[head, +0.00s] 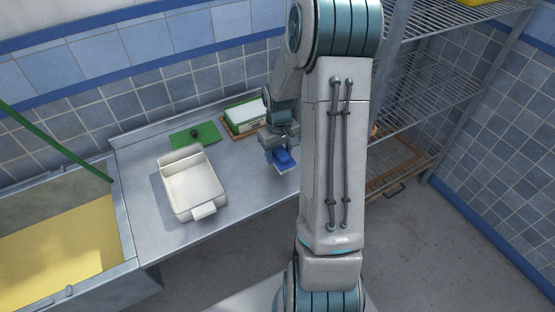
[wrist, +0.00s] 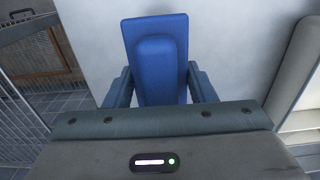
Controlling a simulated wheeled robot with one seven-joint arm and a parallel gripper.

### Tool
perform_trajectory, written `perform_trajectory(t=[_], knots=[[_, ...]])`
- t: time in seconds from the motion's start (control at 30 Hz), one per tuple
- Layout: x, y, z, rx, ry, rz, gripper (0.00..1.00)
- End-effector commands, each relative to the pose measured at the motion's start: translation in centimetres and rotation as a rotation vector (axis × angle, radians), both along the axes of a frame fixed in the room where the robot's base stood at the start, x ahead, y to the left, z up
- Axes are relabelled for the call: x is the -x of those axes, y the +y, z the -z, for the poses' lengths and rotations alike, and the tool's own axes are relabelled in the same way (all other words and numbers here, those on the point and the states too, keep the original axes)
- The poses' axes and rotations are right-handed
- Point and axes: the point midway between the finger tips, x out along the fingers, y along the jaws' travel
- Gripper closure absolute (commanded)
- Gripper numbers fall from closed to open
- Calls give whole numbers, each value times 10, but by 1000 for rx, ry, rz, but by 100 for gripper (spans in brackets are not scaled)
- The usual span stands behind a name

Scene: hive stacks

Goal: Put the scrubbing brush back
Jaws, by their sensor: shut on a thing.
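The scrubbing brush is a blue block with a raised blue grip on its back. In the head view the brush (head: 286,159) is over the right part of the steel counter, with a pale underside edge showing. My gripper (head: 279,150) is shut on it from above. In the wrist view the brush (wrist: 160,55) sits between my two fingers, which press on the sides of its raised grip. I cannot tell whether its underside touches the counter. A green mat (head: 190,136) with a small dark object on it lies at the back of the counter.
A white tray (head: 207,187) stands left of my gripper and also shows in the wrist view (wrist: 296,122). A green and white box (head: 245,118) is behind. A sink (head: 126,233) with a yellow inside is at far left. A wire shelf rack (head: 433,103) stands right.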

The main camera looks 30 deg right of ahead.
Motion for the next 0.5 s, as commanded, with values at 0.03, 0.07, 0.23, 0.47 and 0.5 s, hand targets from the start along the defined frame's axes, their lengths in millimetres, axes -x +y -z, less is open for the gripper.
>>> perform_trajectory(t=[0.03,0.07,0.23,0.47,0.5], knots=[[-2,1,1,0,0,-1,77],[-3,1,2,0,0,-1,77],[-2,1,22,-1,4,-1,77],[-3,1,42,0,1,-2,77],[-3,1,42,1,0,-1,77]])
